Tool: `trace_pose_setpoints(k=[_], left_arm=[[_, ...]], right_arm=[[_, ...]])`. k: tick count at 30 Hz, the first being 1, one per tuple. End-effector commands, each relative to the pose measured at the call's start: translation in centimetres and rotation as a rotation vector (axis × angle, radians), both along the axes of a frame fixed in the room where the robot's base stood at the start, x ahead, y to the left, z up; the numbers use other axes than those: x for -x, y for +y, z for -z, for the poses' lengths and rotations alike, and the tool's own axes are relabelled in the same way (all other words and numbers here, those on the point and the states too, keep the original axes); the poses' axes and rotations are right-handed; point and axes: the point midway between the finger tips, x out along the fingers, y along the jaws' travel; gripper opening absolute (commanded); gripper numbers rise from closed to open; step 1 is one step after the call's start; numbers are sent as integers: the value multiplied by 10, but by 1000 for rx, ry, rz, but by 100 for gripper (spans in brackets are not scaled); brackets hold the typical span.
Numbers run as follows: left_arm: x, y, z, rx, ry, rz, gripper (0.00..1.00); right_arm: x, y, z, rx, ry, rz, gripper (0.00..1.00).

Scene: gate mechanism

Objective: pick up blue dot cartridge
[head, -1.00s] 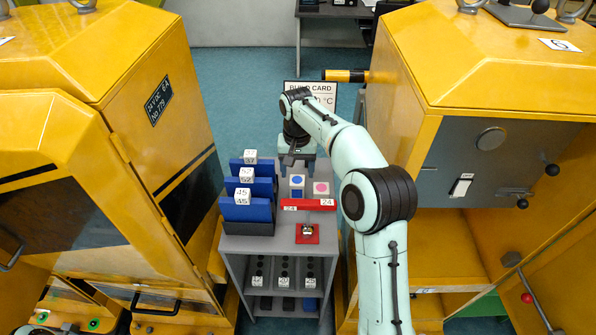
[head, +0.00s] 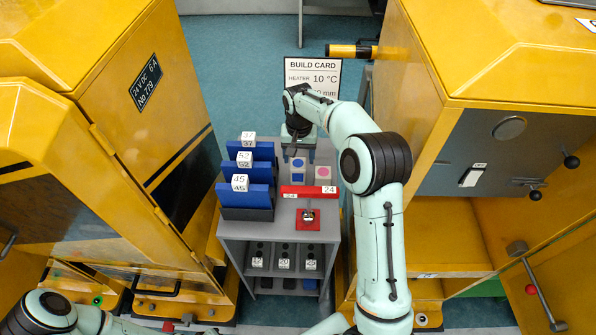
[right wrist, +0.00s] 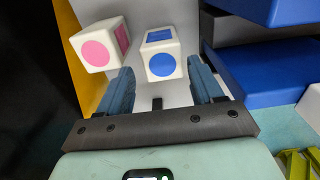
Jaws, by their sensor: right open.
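The blue dot cartridge (head: 298,168) is a white cube with a blue dot and a blue square, standing on the grey cart top. The right wrist view shows it (right wrist: 161,66) just beyond and between the finger ends. My right gripper (head: 298,154) is open and empty, at the far side of the cube, fingers straddling its line. I cannot tell whether the fingers touch it. The pink dot cartridge (head: 323,172) stands beside it, also in the right wrist view (right wrist: 101,45). My left arm shows at bottom left, but its gripper is out of view.
Blue blocks in a rack (head: 248,196) with numbered white tags stand close left of the cube. A red bar (head: 308,190) lies in front of it, with a red square plate (head: 307,219) nearer. Yellow cabinets flank the cart (head: 280,230). A build card (head: 313,72) stands behind.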

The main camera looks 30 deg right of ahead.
Motion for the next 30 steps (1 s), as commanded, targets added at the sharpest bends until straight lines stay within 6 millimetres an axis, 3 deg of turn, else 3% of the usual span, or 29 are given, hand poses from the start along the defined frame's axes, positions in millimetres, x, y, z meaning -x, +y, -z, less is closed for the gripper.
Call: trace_pose_setpoints(k=[10, 19, 20, 23, 24, 30], left_arm=[[-4, 0, -3, 1, -5, 0, 0], [-4, 0, -3, 0, -5, 1, 0], [-4, 0, -3, 0, -5, 1, 0], [-4, 0, -3, 0, -5, 1, 0], [-4, 0, -3, 1, -5, 0, 0], [-4, 0, -3, 0, -5, 1, 0]], right_arm=[[-4, 1, 45, 1, 3, -1, 66], [-4, 1, 51, 1, 1, 0, 66], [-4, 1, 51, 1, 1, 0, 59], [-4, 1, 51, 1, 1, 0, 27], [-4, 1, 51, 1, 1, 0, 22], [-4, 1, 50, 1, -1, 0, 22]])
